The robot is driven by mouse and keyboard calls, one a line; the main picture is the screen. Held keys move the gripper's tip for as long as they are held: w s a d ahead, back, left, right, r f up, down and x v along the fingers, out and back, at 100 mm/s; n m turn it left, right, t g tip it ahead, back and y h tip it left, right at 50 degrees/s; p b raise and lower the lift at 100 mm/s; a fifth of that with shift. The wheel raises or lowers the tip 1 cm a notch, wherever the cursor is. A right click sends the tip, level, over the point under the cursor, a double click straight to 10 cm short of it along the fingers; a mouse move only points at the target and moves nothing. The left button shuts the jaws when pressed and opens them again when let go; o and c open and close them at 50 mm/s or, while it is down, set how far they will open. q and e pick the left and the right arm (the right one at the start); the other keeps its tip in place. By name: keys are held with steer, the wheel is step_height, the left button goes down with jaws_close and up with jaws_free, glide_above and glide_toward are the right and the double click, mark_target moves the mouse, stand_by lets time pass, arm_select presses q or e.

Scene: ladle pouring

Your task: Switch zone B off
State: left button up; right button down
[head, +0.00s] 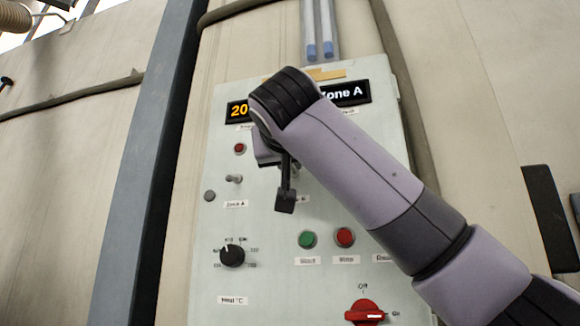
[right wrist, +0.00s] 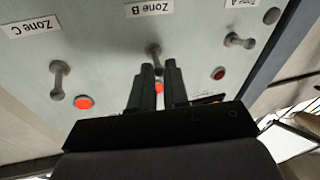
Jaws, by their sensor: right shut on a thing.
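A bright red lamp (right wrist: 159,87) shows between the fingers. In the head view my right gripper (head: 286,185) is at the middle of the panel, and my arm hides most of zone B. My left gripper is not in view.
The pale panel (head: 222,275) also carries the zone A toggle (head: 234,179), a black dial (head: 232,255), a green button (head: 307,240), a red button (head: 345,237) and a red rotary switch (head: 365,312). The zone C toggle (right wrist: 59,80) has a bright red lamp (right wrist: 84,102) beside it.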

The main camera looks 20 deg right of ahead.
steer(key=f+t+b, duration=0.1)
steer(key=t+b, duration=0.1)
steer(key=f+n+t+b, duration=0.1)
steer(key=t+b, duration=0.1)
steer(key=f+n+t+b, duration=0.1)
steer(key=t+b, duration=0.1)
steer(key=shift+w+d+b, duration=0.15)
steer(key=shift+w+b, duration=0.1)
steer(key=shift+b, duration=0.15)
steer(key=shift+n, duration=0.3)
steer(key=c, duration=1.1)
jaws_free()
